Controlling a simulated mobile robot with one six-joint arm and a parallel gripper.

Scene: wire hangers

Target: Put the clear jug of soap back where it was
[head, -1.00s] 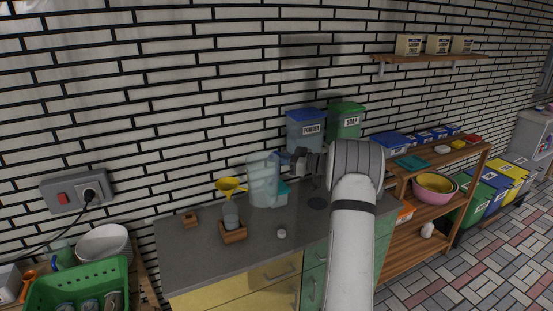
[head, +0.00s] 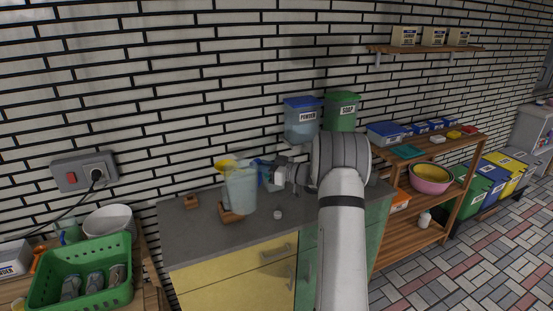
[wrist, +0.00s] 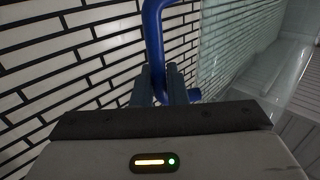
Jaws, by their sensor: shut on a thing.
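The clear jug (head: 240,190) looks see-through and pale and has a blue handle. My gripper (head: 276,170) is shut on that handle and holds the jug from its right side, over the grey counter (head: 180,238). In the wrist view the blue handle (wrist: 153,40) runs between my gripper's fingers (wrist: 165,84), with the clear jug wall (wrist: 230,50) to the right. The jug hides part of a yellow funnel (head: 224,165) and a small wooden block stand (head: 229,215). I cannot tell how much soap is in the jug.
A powder bin (head: 303,121) and a green soap bin (head: 341,112) are mounted on the wall behind. A small wooden block (head: 191,201) and a small white item (head: 278,214) sit on the counter. A green basket (head: 82,268) is at the lower left.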

